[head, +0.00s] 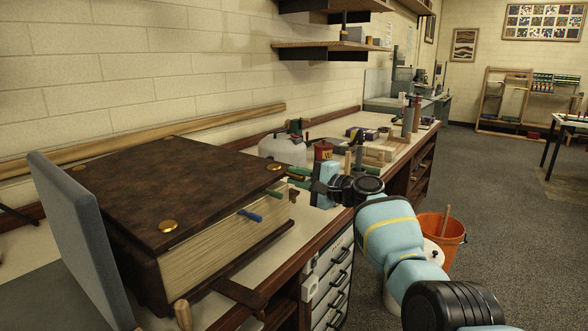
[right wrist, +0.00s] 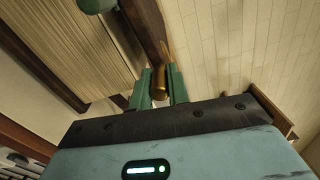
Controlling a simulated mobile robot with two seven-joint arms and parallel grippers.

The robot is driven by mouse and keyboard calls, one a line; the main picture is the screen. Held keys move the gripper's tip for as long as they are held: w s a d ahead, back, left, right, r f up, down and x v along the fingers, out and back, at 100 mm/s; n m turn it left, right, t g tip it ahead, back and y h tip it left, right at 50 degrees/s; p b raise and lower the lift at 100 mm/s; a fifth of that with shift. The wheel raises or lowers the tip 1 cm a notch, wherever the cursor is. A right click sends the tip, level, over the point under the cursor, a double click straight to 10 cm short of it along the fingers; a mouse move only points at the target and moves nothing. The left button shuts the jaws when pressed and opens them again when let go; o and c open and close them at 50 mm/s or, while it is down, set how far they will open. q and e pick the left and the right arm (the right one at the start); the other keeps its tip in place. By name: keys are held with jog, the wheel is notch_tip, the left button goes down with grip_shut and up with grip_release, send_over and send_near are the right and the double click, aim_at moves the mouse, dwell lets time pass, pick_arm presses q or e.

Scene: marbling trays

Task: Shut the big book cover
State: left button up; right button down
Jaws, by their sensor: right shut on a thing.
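The big book (head: 215,255) lies on the bench at the left in the head view. Its dark brown mottled cover (head: 190,185), with brass bosses, lies over the thick cream page block. No clear gap shows between cover and pages along the near side. My right gripper (head: 294,178) is at the cover's far right corner, its green fingers pointing left. In the right wrist view its fingers (right wrist: 160,88) are shut on a brass-coloured piece (right wrist: 160,78) at the end of the brown cover edge. The page block (right wrist: 70,45) is beside it. My left gripper is not in view.
A grey-blue upright panel (head: 75,235) stands close at the book's left. Blue and green tabs (head: 250,215) stick out of the pages. A white jug (head: 282,150) and tools crowd the bench behind my right gripper. An orange bucket (head: 440,235) stands on the floor.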

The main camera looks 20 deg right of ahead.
jog(key=shift+w+d+f+m, duration=0.1)
jog(key=shift+f+m, duration=0.2)
jog(key=shift+f, duration=0.35)
jog(key=shift+f+b, duration=0.7)
jog(key=shift+f, duration=0.25)
jog(key=c, duration=1.3)
grip_release()
jog(key=shift+c, duration=0.2)
